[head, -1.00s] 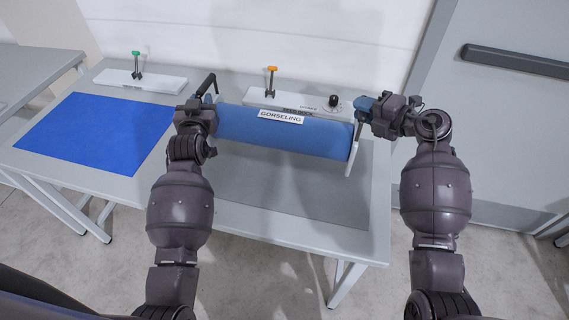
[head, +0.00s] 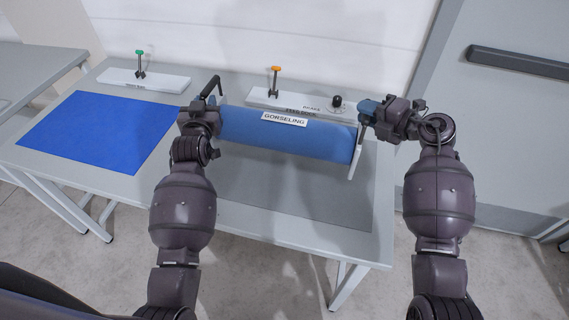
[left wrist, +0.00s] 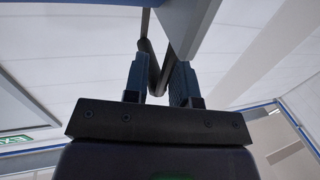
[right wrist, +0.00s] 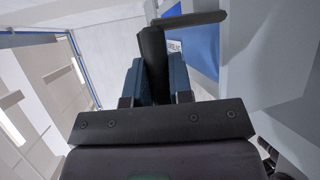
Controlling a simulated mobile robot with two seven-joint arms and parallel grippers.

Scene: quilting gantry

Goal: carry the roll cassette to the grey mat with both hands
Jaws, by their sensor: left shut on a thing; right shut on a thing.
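The roll cassette is a long blue roll (head: 285,139) with pale end plates, dark end handles and a label reading GORSELING. It lies across the head view, over the back part of the grey mat (head: 290,200). I cannot tell for sure whether it is clear of the mat. My left gripper (head: 210,110) is shut on the dark handle at the left end, which also shows between the fingers in the left wrist view (left wrist: 153,75). My right gripper (head: 370,108) is at the right end, shut on the other handle, seen in the right wrist view (right wrist: 154,60).
A blue mat (head: 95,130) covers the table's left part. Behind the cassette stands a white base with an orange-topped post (head: 275,80) and a black knob (head: 336,102). A similar base with a green-topped post (head: 140,64) is at the back left.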

